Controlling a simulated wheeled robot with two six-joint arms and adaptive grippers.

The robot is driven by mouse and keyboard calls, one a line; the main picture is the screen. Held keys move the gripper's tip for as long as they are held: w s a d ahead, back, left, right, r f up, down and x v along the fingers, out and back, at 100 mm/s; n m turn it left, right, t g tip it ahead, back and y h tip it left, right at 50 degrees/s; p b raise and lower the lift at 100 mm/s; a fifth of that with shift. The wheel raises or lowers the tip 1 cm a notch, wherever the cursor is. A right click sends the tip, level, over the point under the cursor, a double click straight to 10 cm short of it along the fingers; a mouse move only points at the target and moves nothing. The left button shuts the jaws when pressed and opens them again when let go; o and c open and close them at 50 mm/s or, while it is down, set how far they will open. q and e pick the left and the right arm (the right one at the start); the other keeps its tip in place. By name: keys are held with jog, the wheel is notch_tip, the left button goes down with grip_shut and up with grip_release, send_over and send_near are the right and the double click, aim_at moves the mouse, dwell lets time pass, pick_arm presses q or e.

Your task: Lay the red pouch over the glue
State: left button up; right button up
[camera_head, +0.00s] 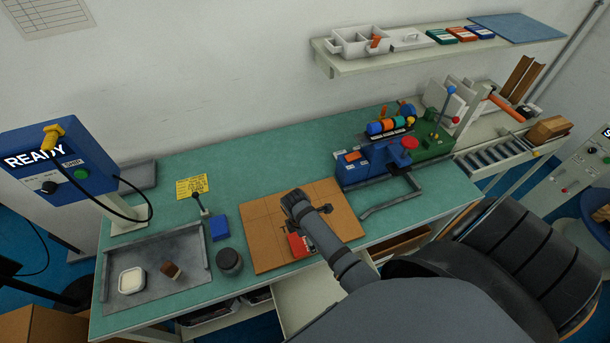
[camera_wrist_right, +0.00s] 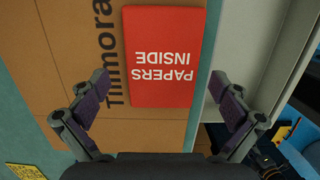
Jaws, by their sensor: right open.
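The flat red pouch (camera_wrist_right: 164,55), printed "PAPERS INSIDE", lies on the brown cardboard sheet (camera_wrist_right: 60,30) near its front edge. In the head view the pouch (camera_head: 297,244) shows partly beside my right arm. My right gripper (camera_wrist_right: 162,88) is open above it, with one finger over the cardboard and the other past the table's front edge. Nothing is between the fingers' tips. In the head view my right gripper (camera_head: 294,204) is over the cardboard (camera_head: 262,235). I cannot make out glue on the cardboard. My left gripper is not in view.
A dark-lidded jar (camera_head: 229,262) and blue block (camera_head: 220,228) stand beside the cardboard. A blue machine (camera_head: 375,165) stands at right. An open drawer (camera_head: 310,300) juts below.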

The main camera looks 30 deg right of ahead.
aim_at(303, 241)
notch_tip(303, 241, up, 10)
jog(key=a, duration=0.1)
jog(key=shift+w+a+r+b, duration=0.2)
jog(key=shift+a+r+b, duration=0.05)
jog(key=shift+a+b, duration=0.1)
jog(key=shift+s, duration=0.1)
